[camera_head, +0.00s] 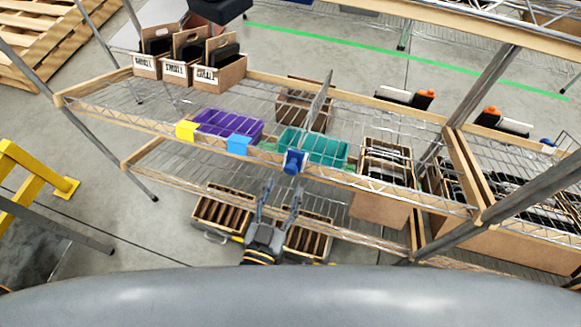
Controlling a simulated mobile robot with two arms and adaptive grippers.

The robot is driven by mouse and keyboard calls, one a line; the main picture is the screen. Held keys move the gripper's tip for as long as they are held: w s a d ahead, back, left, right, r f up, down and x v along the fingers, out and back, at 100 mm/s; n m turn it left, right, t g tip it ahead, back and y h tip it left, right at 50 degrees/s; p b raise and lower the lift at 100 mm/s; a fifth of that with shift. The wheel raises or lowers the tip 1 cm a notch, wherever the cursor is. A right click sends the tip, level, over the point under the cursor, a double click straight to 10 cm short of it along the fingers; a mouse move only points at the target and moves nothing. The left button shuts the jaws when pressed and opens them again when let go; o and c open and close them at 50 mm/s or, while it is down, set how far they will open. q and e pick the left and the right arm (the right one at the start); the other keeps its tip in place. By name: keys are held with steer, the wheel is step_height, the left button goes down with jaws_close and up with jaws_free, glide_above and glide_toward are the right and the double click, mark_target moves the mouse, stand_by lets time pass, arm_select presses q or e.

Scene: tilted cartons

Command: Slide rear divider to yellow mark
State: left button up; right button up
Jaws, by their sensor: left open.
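A thin grey upright divider (320,103) stands on the upper wire shelf, at the teal bin (325,147). A blue knob-like piece (293,161) sits at the front rail below it; I cannot tell whether they are joined. The yellow mark (186,130) is on the front rail to the left, by the purple bin (228,123). A light blue mark (238,145) lies between the yellow mark and the knob. My left gripper (282,190) is open and empty, fingers pointing up, just below and in front of the blue knob. My right gripper is not in view.
Cartons labelled SMALL (205,72) stand at the shelf's left end. A brown box (300,103) sits behind the teal bin. A carton of dark items (383,205) is to the right. Slotted crates (222,214) lie lower, beside my gripper. Metal posts frame the shelf.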

mark_target(289, 173)
arm_select(q)
steer(key=x, duration=0.6)
steer(key=shift+w, duration=0.15)
steer(key=shift+c, duration=0.2)
jaws_close()
